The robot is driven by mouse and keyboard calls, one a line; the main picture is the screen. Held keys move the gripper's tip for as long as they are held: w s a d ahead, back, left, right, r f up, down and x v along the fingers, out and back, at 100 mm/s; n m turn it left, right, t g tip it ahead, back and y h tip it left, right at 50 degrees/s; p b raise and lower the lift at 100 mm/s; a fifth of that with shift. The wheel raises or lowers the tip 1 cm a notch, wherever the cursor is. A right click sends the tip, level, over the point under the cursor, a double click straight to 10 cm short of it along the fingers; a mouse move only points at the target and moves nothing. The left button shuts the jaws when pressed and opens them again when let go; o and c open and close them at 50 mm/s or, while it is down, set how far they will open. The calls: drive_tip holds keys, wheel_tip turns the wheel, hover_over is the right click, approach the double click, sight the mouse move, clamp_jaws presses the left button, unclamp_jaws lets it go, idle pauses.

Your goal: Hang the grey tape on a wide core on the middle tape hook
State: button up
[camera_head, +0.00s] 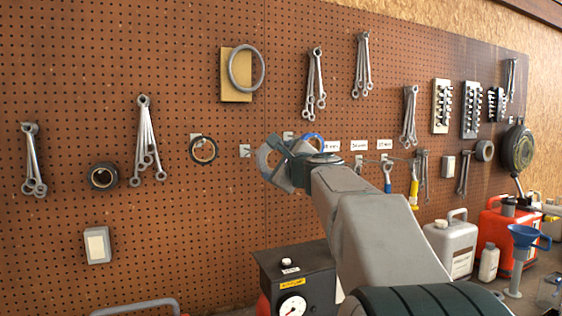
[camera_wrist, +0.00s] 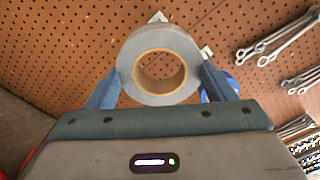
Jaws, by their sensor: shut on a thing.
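My gripper (camera_head: 284,168) is shut on the grey tape (camera_head: 264,160), holding it in front of the pegboard. In the wrist view, the grey tape (camera_wrist: 134,62) has a wide tan core and an open hole facing the camera. A blue finger grips it on each side. The middle tape hook (camera_head: 245,151) has a pale plate and looks empty, just left of the tape in the head view. I cannot tell the gap in depth between them. A pale hook plate also shows above the tape in the wrist view (camera_wrist: 158,17).
A black tape (camera_head: 203,150) hangs to the left of the middle hook. Another hook plate (camera_head: 288,136) is to its right, near a blue ring (camera_head: 313,139) partly hidden by my gripper. Wrenches (camera_head: 147,145) hang around. A dark gauge box (camera_head: 292,275) and jugs (camera_head: 451,243) stand below.

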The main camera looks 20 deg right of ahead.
drive_tip(key=w+f+p, duration=0.1)
drive_tip(key=w, duration=0.8)
drive_tip(key=shift+w+f, duration=0.2)
drive_tip(key=shift+f, duration=0.15)
idle(0.5)
idle(0.6)
drive_tip(key=o, duration=1)
